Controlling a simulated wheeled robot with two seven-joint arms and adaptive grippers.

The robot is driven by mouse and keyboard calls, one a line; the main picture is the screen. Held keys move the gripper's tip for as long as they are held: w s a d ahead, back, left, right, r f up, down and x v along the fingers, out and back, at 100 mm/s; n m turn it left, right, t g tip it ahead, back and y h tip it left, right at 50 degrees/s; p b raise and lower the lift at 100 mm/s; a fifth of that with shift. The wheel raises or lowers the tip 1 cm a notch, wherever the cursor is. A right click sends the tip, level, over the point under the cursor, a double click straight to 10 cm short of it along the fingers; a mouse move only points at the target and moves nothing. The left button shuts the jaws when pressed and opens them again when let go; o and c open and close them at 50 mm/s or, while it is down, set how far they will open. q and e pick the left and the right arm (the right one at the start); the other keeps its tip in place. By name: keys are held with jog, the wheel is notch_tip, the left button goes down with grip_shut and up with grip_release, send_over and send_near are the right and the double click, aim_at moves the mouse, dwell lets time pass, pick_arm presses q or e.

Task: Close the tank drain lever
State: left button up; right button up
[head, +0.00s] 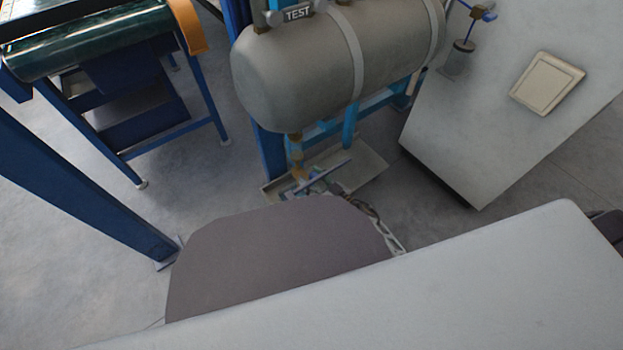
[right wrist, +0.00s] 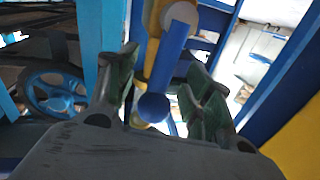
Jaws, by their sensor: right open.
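The grey tank (head: 330,70) hangs in a blue frame in the head view, with a brass drain fitting (head: 296,150) under its left end. In the right wrist view the blue drain lever (right wrist: 169,60) is a straight bar with a rounded end, reaching toward the camera. My right gripper (right wrist: 158,82) is open, with its green-padded fingers on either side of the lever's end. I cannot tell whether either finger touches it. In the head view the right gripper (head: 322,186) is small and partly hidden behind my own arm, just below the fitting. My left gripper is not in view.
A shallow tray (head: 365,172) lies on the floor under the tank. A blue handwheel (right wrist: 56,92) and blue frame bars (right wrist: 113,35) stand close to the gripper's left. A green-topped conveyor (head: 90,45) is at the upper left, and a pale cabinet (head: 480,130) is at the right.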

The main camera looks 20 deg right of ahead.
jog(key=c, duration=1.1)
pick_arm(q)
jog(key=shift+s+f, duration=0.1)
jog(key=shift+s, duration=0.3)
pick_arm(e)
grip_shut()
